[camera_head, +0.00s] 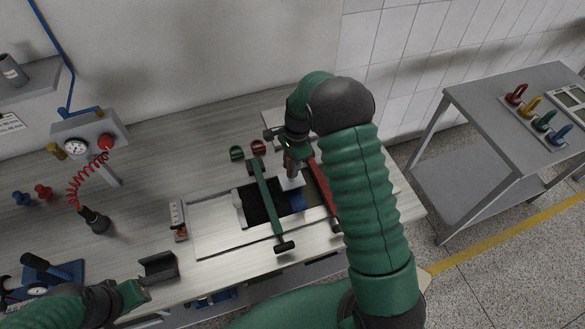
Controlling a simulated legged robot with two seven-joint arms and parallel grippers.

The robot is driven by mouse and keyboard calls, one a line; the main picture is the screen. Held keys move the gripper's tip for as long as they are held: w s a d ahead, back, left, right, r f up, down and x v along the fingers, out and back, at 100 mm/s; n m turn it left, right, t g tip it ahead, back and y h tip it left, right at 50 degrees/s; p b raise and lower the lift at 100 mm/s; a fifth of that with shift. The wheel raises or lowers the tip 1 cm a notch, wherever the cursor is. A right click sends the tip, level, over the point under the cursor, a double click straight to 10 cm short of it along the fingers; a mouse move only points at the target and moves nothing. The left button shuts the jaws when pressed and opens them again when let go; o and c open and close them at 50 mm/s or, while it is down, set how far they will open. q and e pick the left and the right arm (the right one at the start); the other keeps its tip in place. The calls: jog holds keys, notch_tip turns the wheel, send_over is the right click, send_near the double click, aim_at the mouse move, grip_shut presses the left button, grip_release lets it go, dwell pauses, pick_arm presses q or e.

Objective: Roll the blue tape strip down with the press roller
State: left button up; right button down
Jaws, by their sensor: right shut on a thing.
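My arm hides part of the board's right side. My left gripper (132,293) is low at the left, near an empty dark cradle (159,267); its fingers are too unclear to read.
A green bar (264,190) crosses the black sheet, and a red bar (322,188) lies to its right. A gauge box (85,140) with a red coiled hose stands at the left. A grey cart (520,115) with coloured shackles is at the right.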

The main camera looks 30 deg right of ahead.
jog(key=shift+w+d+f, duration=0.1)
jog(key=shift+w+d, duration=0.05)
jog(key=shift+w, duration=0.5)
jog(key=shift+w+d, duration=0.15)
jog(key=shift+w, duration=0.45)
jog(key=shift+w+d+p, duration=0.2)
jog(key=shift+w+p, duration=0.2)
jog(key=shift+w, duration=0.3)
jog(key=shift+s, duration=0.1)
